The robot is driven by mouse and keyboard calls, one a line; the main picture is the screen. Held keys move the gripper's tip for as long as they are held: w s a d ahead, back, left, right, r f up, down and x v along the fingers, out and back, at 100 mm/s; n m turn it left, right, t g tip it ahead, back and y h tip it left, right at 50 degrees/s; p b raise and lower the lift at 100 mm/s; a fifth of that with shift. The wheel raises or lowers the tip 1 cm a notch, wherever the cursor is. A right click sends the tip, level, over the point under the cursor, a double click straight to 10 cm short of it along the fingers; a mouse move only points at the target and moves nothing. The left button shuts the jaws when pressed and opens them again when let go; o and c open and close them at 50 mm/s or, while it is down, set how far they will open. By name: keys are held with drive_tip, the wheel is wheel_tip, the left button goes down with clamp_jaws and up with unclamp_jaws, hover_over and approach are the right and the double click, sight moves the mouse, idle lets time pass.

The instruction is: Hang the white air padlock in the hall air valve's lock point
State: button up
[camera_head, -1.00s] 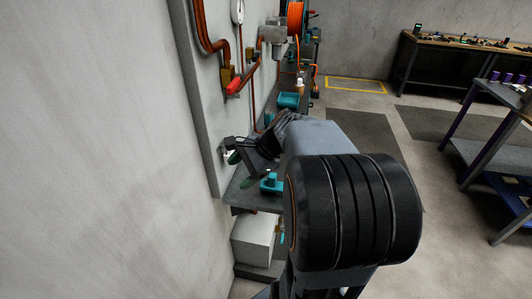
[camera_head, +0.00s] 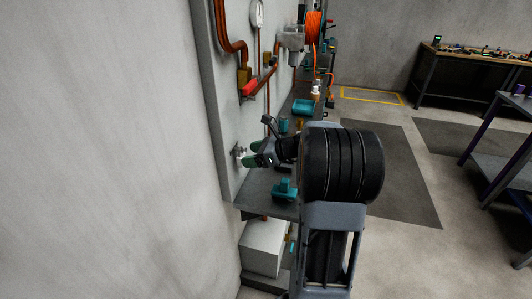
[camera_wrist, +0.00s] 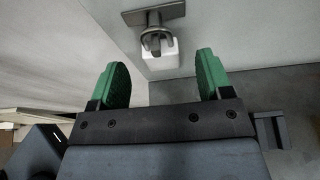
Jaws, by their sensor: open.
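The white padlock (camera_wrist: 160,58) hangs by its grey shackle from a peg on a small metal plate (camera_wrist: 153,14) fixed to the wall panel. In the head view the plate and peg (camera_head: 239,152) show small on the panel's lower part. My gripper (camera_wrist: 163,75) is open, its two green-padded fingers apart. The padlock lies just beyond the fingertips, between their lines, and the fingers do not appear to touch it. In the head view my gripper (camera_head: 252,152) points at the panel. A red-handled valve (camera_head: 249,87) sits on copper pipes higher up; its lock point cannot be made out.
A grey bench (camera_head: 262,188) runs along the panel below my gripper. It carries a teal item (camera_head: 285,190) and a teal tray (camera_head: 303,107). A white box (camera_head: 262,246) sits under it. A gauge (camera_head: 257,14) is above.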

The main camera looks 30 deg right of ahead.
sight(244, 155)
drive_tip(key=shift+x, duration=1.75)
drive_tip(key=shift+c, duration=0.2)
drive_tip(key=c, duration=1.1)
